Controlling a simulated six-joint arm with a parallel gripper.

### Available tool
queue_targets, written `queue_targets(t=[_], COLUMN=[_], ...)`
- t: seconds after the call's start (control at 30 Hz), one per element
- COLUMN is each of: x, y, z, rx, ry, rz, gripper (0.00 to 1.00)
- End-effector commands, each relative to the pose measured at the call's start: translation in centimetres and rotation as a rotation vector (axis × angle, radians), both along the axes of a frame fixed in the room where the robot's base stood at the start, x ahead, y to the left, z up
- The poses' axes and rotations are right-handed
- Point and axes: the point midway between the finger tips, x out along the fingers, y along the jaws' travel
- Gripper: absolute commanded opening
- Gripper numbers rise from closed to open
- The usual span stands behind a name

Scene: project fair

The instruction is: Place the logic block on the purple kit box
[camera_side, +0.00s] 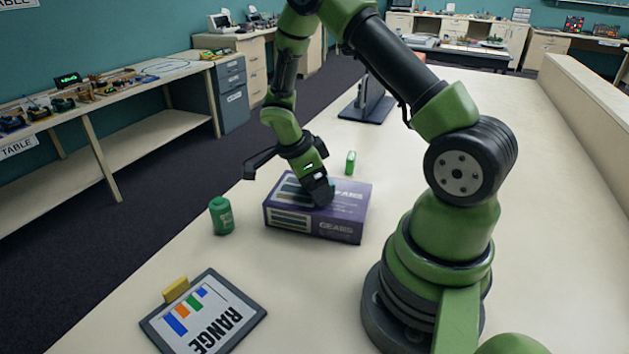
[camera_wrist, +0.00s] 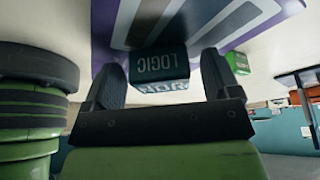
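The purple kit box (camera_side: 315,229), marked GEARS, lies flat on the pale table. In the wrist view its purple and white striped surface (camera_wrist: 215,14) fills the top. The teal logic block (camera_wrist: 160,64), lettered LOGIC, is against that surface, between the two fingers of my gripper (camera_wrist: 163,78). A thin gap shows between the block and the right finger; the left finger is very close to it. The fingers look open around the block. In the side view my gripper (camera_side: 319,194) is down at the box top and mostly hides the block.
A green can (camera_side: 222,216) stands left of the box, and a small green block (camera_side: 350,163) stands behind it. A framed RANGE chart (camera_side: 205,318) with a yellow block (camera_side: 176,290) lies at the front left. A dark stand (camera_side: 367,107) is farther back.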

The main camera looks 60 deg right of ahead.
Motion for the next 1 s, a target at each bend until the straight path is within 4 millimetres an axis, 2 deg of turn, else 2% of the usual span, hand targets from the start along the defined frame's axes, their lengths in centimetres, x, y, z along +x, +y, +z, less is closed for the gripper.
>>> queue_targets(t=[0.27,0.37,0.7,1.0], x=[0.1,0.6,2.5,3.2], y=[0.0,0.4,2.4,3.6], z=[0.5,1.8,8.6,11.9], rx=[-0.001,-0.004,-0.001,0.016], ry=[-0.001,-0.005,-0.007,-0.010], rz=[-0.001,0.000,0.001,0.033], gripper=[0.82,0.82,0.82,0.82])
